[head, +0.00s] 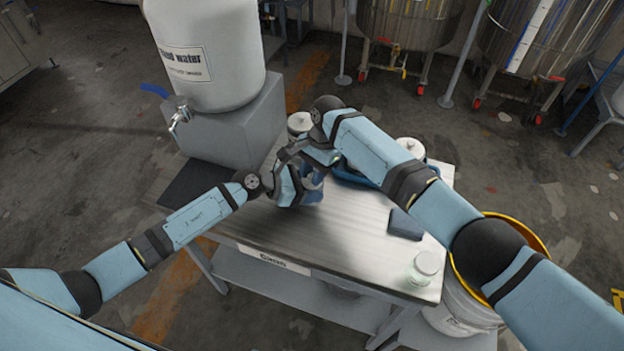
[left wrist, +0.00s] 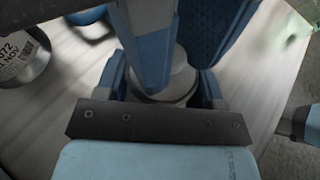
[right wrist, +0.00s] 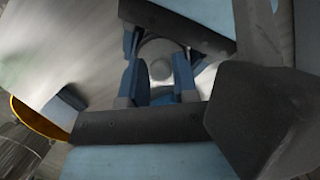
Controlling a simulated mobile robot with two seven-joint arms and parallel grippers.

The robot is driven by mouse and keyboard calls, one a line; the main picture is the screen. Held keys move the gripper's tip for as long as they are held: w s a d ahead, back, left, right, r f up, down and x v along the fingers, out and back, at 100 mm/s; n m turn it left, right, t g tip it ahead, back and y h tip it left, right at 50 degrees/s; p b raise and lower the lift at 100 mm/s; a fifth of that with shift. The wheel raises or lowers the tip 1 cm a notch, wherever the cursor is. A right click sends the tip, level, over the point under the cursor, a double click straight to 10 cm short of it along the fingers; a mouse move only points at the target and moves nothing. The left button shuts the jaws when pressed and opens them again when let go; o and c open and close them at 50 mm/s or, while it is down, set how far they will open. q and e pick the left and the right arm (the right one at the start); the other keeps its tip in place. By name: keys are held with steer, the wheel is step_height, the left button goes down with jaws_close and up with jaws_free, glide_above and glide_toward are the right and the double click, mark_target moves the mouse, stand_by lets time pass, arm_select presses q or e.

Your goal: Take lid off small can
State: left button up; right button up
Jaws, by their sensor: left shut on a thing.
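The small can shows in the left wrist view (left wrist: 172,88) as a pale metal cylinder, partly covered by blue fingers. My left gripper (head: 297,190) is shut on it, one finger at each side, over the metal table (head: 330,232). Its round metal lid with a central knob (right wrist: 161,68) shows in the right wrist view. My right gripper (right wrist: 158,85) is above the can, its fingers apart on either side of the knob, with a visible gap around the knob. In the head view the arms and fingers hide most of the can. I cannot tell whether the can touches the table.
Lidded cans stand behind the grippers (head: 300,123) and to the right (head: 409,148), near a blue tray (head: 352,176). A dark blue block (head: 405,225) and a glass jar (head: 424,267) are at right. A water container (head: 225,85) stands left; a yellow-rimmed bucket (head: 545,250) is beyond the right edge.

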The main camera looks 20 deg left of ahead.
jaws_close()
steer(key=shift+r, duration=0.1)
steer(key=shift+r, duration=0.2)
steer(key=d, duration=1.8)
steer(key=shift+s+r, duration=0.2)
steer(key=shift+r, duration=1.05)
steer(key=shift+s+r, duration=0.15)
steer(key=shift+r, duration=1.1)
arm_select(q)
steer(key=o, duration=1)
